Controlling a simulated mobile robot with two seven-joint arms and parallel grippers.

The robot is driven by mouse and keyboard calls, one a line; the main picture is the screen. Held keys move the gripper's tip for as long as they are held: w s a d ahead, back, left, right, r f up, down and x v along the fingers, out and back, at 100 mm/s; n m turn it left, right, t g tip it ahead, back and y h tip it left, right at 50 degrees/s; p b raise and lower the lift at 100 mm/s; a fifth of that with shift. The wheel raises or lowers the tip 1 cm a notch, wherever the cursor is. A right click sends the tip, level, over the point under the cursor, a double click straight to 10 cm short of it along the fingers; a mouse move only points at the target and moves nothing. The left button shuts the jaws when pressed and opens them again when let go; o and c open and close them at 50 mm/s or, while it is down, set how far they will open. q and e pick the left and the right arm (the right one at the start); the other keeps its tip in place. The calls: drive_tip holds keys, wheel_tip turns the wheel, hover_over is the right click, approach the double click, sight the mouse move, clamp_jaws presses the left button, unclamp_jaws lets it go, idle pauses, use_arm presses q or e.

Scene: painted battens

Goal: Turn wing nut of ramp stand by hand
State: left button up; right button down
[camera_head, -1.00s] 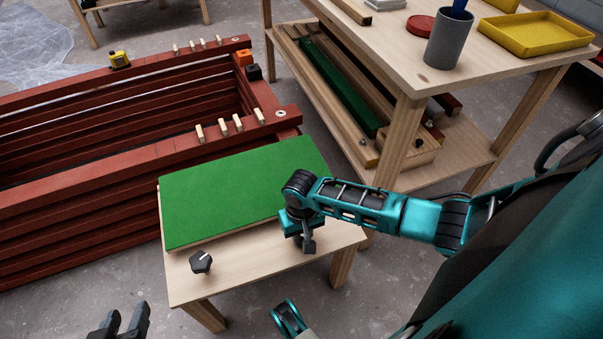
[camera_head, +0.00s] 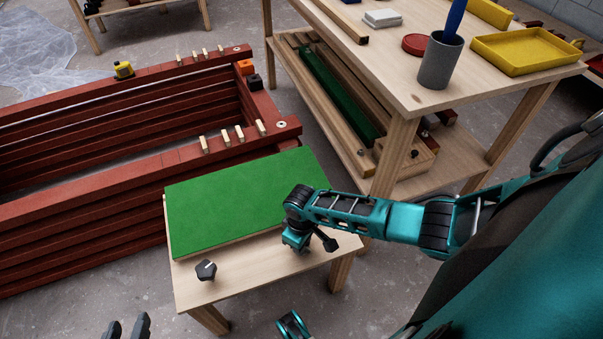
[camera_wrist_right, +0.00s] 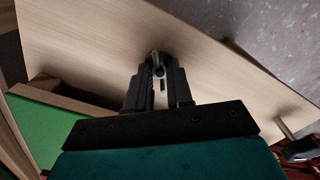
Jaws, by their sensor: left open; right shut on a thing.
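The ramp stand (camera_head: 250,282) is a small pale wooden table with a green sloped board (camera_head: 240,205) on top. My right gripper (camera_head: 297,247) points down at the stand's front right, beside the board. In the right wrist view, my right gripper (camera_wrist_right: 158,80) is shut on a small metal wing nut (camera_wrist_right: 157,61) over the wooden top. The fingers hide most of the nut, and my arm hides it in the head view.
A black knob (camera_head: 206,270) stands on the stand's front left. Red battens (camera_head: 100,170) are stacked behind and left, with wooden pegs on top. A workbench (camera_head: 400,75) at the back right carries a grey cup (camera_head: 440,62) and a yellow tray (camera_head: 528,55).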

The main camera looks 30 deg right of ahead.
drive_tip(key=n+p, duration=0.1)
drive_tip(key=n, duration=0.2)
drive_tip(key=shift+n, duration=0.4)
drive_tip(key=n, duration=0.4)
drive_tip(key=shift+n, duration=0.3)
drive_tip(key=n, duration=0.7)
drive_tip(key=shift+n, duration=0.7)
drive_tip(key=c, duration=1)
unclamp_jaws()
